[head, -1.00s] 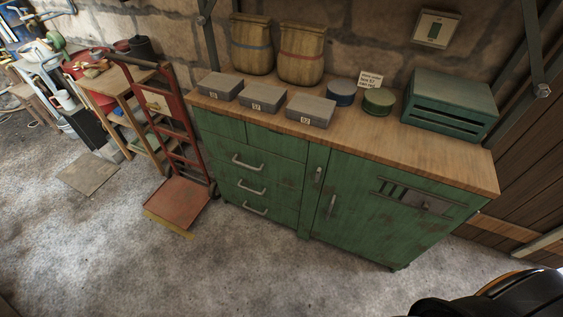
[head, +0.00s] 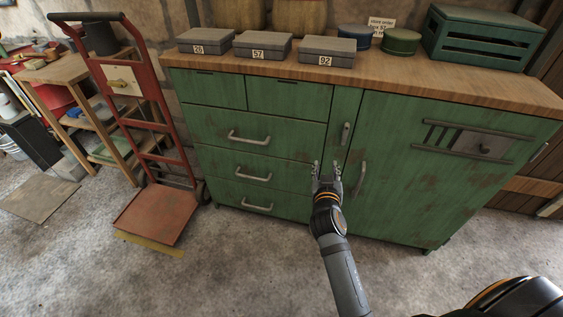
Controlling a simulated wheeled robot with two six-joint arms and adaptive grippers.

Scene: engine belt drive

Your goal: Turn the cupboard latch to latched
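The green cupboard (head: 400,200) stands under a wooden worktop, its door shut. A small upright metal fitting (head: 345,133) sits on the narrow panel left of the door, and a longer upright handle (head: 360,178) is on the door's left edge. A grey plate with a small knob (head: 484,146) sits between two rails at the door's upper right. I cannot tell for certain which fitting is the latch. My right gripper (head: 327,167) is open and empty, fingers pointing up, in front of the cupboard, below and left of the small fitting. My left gripper is out of view.
Drawers with metal handles (head: 249,137) fill the cupboard's left part. Grey numbered boxes (head: 264,46), round tins (head: 401,42) and a green crate (head: 483,38) stand on the worktop (head: 420,75). A red hand truck (head: 156,214) stands at the left. The floor in front is clear.

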